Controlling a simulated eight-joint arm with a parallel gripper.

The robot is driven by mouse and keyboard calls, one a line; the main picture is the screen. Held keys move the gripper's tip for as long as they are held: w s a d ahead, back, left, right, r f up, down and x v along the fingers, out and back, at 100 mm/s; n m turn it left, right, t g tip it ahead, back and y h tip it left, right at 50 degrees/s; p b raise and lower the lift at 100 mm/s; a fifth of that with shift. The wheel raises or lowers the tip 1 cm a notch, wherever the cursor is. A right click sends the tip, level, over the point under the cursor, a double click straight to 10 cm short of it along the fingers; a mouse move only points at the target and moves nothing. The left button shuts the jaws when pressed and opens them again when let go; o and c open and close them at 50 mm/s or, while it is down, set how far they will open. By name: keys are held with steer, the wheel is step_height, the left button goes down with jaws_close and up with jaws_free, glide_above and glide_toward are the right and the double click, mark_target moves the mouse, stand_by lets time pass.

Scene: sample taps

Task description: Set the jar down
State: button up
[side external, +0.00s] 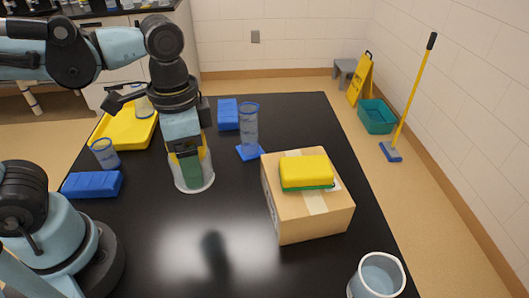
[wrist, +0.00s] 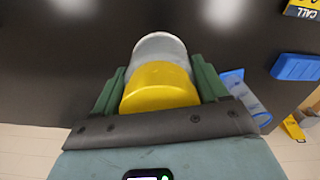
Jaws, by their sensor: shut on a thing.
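The jar (side external: 194,187) is a clear, wide vessel below my gripper (side external: 190,165) in the side view, near the middle-left of the black table. In the wrist view its yellow top (wrist: 160,88) lies between the two green fingers of my gripper (wrist: 158,92), and its pale grey-white body (wrist: 160,45) shows beyond. The fingers are shut on the jar, one on each side. It looks roughly upright. I cannot tell whether its bottom touches the table (side external: 160,225). The fingers hide part of it.
A clear blue-tinted cylinder (side external: 249,130) on a blue base stands to the right, behind a cardboard box (side external: 275,205) with a yellow-green sponge (side external: 306,172). A yellow tray (side external: 107,132), small beaker (side external: 104,153) and blue block (side external: 92,185) are left. A beaker (side external: 377,277) stands front right. Front-centre table is clear.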

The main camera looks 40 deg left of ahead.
steer(key=d+f+m, duration=0.2)
steer(key=d, duration=0.6)
steer(key=s+d+f+m, duration=0.1)
steer(key=d+f+m, duration=0.2)
steer(key=d, duration=0.5)
steer(key=d+f+m, duration=0.2)
steer(key=d, duration=0.6)
steer(key=shift+s+d+f, duration=0.15)
steer(key=shift+s+d, duration=0.15)
steer(key=shift+d, duration=0.05)
steer(key=shift+f, duration=2.05)
steer(key=shift+f, duration=0.2)
steer(key=o, duration=1.1)
steer(key=shift+c, duration=0.2)
steer(key=shift+r, duration=0.15)
